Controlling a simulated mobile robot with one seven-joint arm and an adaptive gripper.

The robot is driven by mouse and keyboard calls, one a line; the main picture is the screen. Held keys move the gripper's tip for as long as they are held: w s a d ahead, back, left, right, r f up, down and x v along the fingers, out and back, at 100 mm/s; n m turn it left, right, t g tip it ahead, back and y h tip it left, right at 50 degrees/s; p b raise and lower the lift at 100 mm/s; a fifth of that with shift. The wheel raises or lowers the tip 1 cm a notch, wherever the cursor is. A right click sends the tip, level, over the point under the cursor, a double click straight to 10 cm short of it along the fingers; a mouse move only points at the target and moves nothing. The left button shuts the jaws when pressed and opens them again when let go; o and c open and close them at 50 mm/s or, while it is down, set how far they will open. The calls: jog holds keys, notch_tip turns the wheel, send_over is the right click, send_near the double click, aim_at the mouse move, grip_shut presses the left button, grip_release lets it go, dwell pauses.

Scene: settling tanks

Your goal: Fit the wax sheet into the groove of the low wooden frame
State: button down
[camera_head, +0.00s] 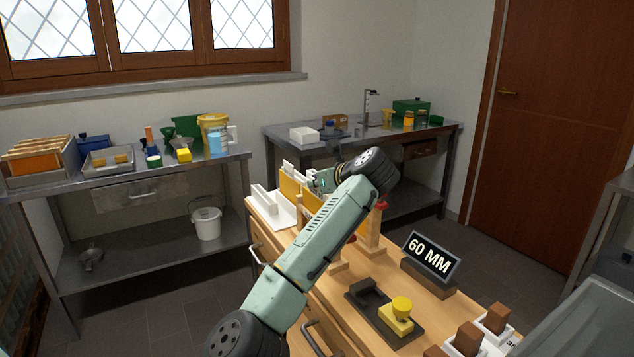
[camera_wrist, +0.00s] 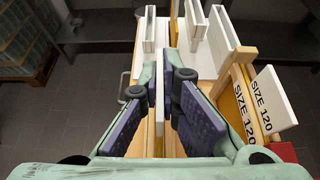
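My gripper (camera_wrist: 161,78) points down over the wooden bench, with its two purple-padded fingers on either side of a thin upright pale sheet edge (camera_wrist: 159,105). I cannot tell whether the pads touch it. A yellow wax sheet (camera_head: 289,188) stands near the white rack in the head view. Another yellow-orange panel (camera_head: 312,202) stands just below my gripper. A wooden frame with an upright post (camera_head: 375,230) stands on the bench beyond my arm. My arm hides much of the frame.
A white slotted rack (camera_head: 270,208) stands at the bench's left end. A "60 MM" sign (camera_head: 433,255), a dark tray with a yellow knobbed block (camera_head: 397,318) and brown blocks in white holders (camera_head: 497,318) are on the near right. Steel tables (camera_head: 110,178) stand behind.

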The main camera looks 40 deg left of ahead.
aim_at(317, 197)
jog(key=shift+f+b, duration=0.7)
jog(key=shift+f, duration=1.1)
jog(key=c, duration=1.7)
grip_release()
jog(key=shift+f, duration=0.1)
jog(key=shift+d, duration=0.1)
jog(key=v, duration=1.2)
